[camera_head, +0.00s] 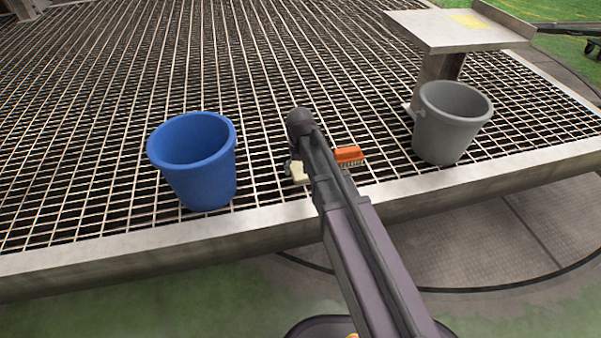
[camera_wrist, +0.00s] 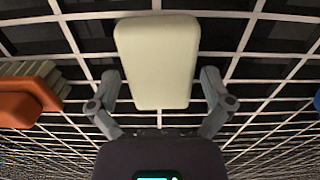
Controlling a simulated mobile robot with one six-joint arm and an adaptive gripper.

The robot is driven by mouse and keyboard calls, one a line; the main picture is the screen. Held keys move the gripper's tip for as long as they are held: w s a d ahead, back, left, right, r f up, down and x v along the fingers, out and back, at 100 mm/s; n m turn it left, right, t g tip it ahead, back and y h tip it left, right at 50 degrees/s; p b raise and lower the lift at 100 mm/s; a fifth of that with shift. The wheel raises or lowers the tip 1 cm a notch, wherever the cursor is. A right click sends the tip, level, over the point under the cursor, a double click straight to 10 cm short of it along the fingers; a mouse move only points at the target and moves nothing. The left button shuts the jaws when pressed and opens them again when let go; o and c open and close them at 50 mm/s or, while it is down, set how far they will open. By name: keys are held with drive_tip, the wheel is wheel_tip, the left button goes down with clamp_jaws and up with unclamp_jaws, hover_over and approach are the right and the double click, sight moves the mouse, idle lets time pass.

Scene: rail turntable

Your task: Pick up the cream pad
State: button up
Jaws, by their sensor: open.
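The cream pad (camera_wrist: 157,62) is a pale block with rounded corners, lying on the metal grating. It fills the upper middle of the wrist view, in line with the space between my fingers. In the head view the pad (camera_head: 299,173) shows only in part beside my arm, which hides the rest. My gripper (camera_wrist: 159,95) is open and empty, with one finger on each side of the pad's near end. I cannot tell how high the fingers are above the grating.
An orange brush (camera_head: 348,155) lies just right of the pad; its bristles also show in the wrist view (camera_wrist: 52,75). A blue bucket (camera_head: 193,165) stands left, a grey bucket (camera_head: 450,125) right, near a raised metal stand (camera_head: 440,35). The grating (camera_head: 270,80) behind is clear.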

sight(300, 169)
idle(0.3)
drive_tip(key=c, duration=0.8)
drive_tip(key=shift+r, duration=0.1)
wheel_tip(300, 169, up, 4)
drive_tip(key=p, duration=0.4)
drive_tip(key=s+d, duration=0.1)
drive_tip(key=s, duration=0.4)
drive_tip(key=s+d, duration=0.1)
drive_tip(key=s, duration=0.4)
drive_tip(key=s+d+p, duration=0.1)
drive_tip(key=s, duration=0.4)
drive_tip(key=shift+s+r, duration=0.35)
drive_tip(key=shift+r, duration=0.05)
